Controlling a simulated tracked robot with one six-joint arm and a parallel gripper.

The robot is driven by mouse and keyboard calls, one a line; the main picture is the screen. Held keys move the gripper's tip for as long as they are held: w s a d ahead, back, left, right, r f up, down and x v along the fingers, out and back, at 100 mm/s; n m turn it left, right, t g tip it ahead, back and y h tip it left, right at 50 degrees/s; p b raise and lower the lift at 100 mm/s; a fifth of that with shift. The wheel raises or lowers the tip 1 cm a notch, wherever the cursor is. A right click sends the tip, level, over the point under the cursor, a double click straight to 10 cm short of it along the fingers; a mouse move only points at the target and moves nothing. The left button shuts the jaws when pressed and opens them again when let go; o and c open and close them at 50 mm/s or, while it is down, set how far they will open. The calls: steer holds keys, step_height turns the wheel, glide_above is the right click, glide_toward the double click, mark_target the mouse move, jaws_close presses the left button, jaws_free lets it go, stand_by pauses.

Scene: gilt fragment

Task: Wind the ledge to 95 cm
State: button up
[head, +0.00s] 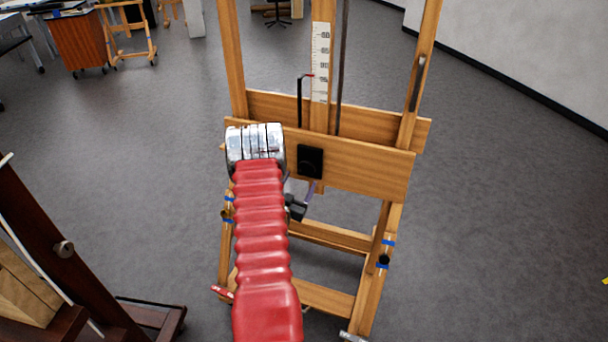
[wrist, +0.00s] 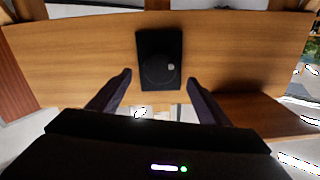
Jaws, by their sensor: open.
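The wooden easel's ledge (head: 365,168) is a wide board across its front. A black plate (head: 310,161) is fixed to the board's face; in the wrist view the plate (wrist: 146,45) shows a round dark hub with a small pale knob. A white scale (head: 320,62) runs up the mast, with a red-tipped pointer (head: 300,95) beside it; its figures are too small to read. My gripper (head: 309,192) is just below the plate, partly hidden by my red arm. In the wrist view my gripper (wrist: 159,80) is open and empty, its fingers apart below and either side of the plate.
Lower crossbars and legs of the easel (head: 330,298) stand below the board. A dark wooden frame (head: 65,250) is close at the left. Grey floor is free to the right, up to a white wall (head: 520,50). An orange cabinet (head: 77,43) stands far back left.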

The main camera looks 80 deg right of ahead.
mark_target(307, 171)
steer(key=d, duration=0.6)
steer(key=shift+s, duration=0.25)
steer(key=shift+a, duration=0.1)
steer(key=shift+c, duration=0.4)
steer(key=c, duration=1)
steer(key=shift+m, duration=0.5)
steer(key=m, duration=0.3)
steer(key=shift+s+m, duration=0.1)
steer(key=shift+m, duration=2)
steer(key=shift+f, duration=0.1)
